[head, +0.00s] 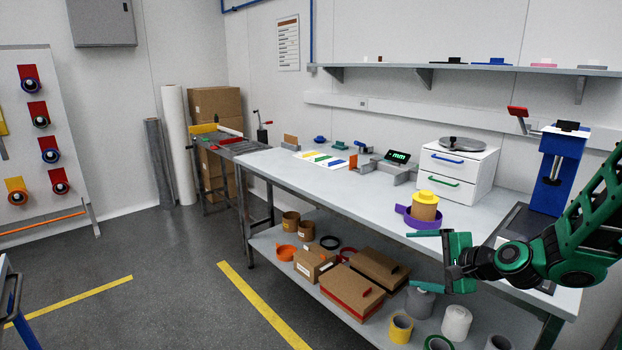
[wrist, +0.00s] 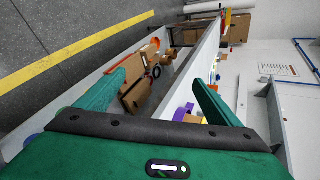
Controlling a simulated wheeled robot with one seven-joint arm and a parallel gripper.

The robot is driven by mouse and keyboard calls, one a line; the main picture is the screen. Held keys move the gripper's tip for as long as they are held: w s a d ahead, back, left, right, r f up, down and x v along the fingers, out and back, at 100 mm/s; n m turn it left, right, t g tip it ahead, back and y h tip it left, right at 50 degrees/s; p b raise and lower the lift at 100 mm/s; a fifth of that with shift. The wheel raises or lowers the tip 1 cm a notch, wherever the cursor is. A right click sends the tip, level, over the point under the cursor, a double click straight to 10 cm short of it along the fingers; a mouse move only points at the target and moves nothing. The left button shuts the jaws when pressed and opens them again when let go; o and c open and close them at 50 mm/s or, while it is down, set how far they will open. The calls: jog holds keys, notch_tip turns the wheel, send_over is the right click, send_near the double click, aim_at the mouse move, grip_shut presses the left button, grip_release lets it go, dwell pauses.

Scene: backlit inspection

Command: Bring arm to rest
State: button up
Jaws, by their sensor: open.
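My gripper (head: 430,258) is green and black, and my green arm reaches in from the right in the head view. The gripper is at the front edge of the workbench (head: 320,187), with its fingers pointing left. In the wrist view my gripper (wrist: 155,95) shows two green fingers spread wide apart, with nothing between them. The fingers look along the bench, which runs away from the camera there. A brown cylinder with a yellow lid (head: 425,206) stands in a purple tray (head: 403,212) on the bench, just behind the gripper. I see no contact between them.
A white drawer unit (head: 455,176) and a blue press (head: 560,165) stand at the back right of the bench. The lower shelf holds cardboard boxes (head: 350,298), tape rolls and cans below my gripper. The grey floor (head: 180,290) left of the bench is clear.

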jog(key=s+d+r+n+g+h, duration=0.1)
jog(key=s+d+n+g+h, duration=0.1)
jog(key=s, duration=1)
jog(key=s+d+r+n+g+h, duration=0.1)
jog(key=s+d+n+g, duration=0.2)
jog(key=s, duration=0.9)
jog(key=s+d+r+n+g+h, duration=0.1)
jog(key=s+d+g, duration=0.4)
jog(key=s, duration=0.8)
jog(key=d+n+h, duration=0.1)
jog(key=d+n, duration=0.1)
jog(key=d, duration=0.1)
jog(key=shift+d+r+n+h, duration=0.2)
jog(key=shift+r+n+h, duration=0.1)
jog(key=shift+r, duration=0.05)
